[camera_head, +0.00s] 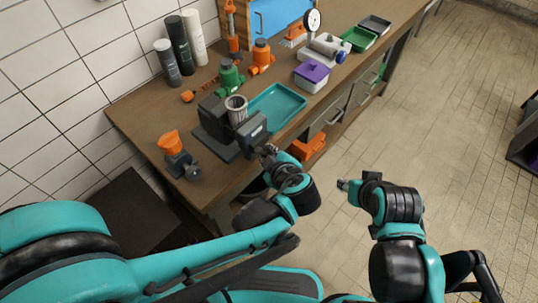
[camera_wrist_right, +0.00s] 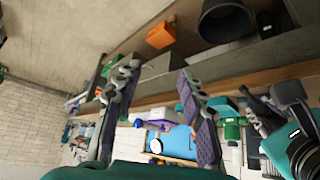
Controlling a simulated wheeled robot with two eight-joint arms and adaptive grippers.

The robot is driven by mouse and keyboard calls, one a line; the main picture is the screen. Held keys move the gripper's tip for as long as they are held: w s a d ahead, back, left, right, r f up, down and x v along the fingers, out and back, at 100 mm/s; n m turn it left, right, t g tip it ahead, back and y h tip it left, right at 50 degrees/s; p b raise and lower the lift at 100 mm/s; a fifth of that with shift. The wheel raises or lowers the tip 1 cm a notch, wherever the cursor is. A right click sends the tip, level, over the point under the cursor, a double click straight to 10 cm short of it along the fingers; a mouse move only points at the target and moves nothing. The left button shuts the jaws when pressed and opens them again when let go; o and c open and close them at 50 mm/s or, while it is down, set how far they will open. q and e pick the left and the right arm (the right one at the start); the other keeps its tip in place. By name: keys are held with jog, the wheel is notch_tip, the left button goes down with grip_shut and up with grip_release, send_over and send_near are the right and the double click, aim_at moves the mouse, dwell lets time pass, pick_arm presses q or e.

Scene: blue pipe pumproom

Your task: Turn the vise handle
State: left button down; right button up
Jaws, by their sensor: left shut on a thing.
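The dark grey vise (camera_head: 213,118) is on the near end of the wooden workbench, with a ribbed metal cylinder (camera_head: 237,111) standing between its jaws. My left gripper (camera_head: 270,153) is at the front of the vise, just below and right of its front jaw. It is shut on the vise handle, which the fingers almost wholly hide, so its angle cannot be told. My right gripper (camera_head: 344,185) is off the bench to the right, over the floor. In the right wrist view its fingers (camera_wrist_right: 158,72) are spread with nothing between them.
A teal tray (camera_head: 297,103) lies right behind the vise. A small orange-topped grey item (camera_head: 170,145) is at the bench's left corner. Green and orange bottle jacks (camera_head: 230,75) and a purple-lidded box (camera_head: 311,76) stand farther back. Open floor (camera_head: 440,130) is on the right.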

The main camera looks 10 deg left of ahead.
aim_at(265, 152)
dwell(0.6)
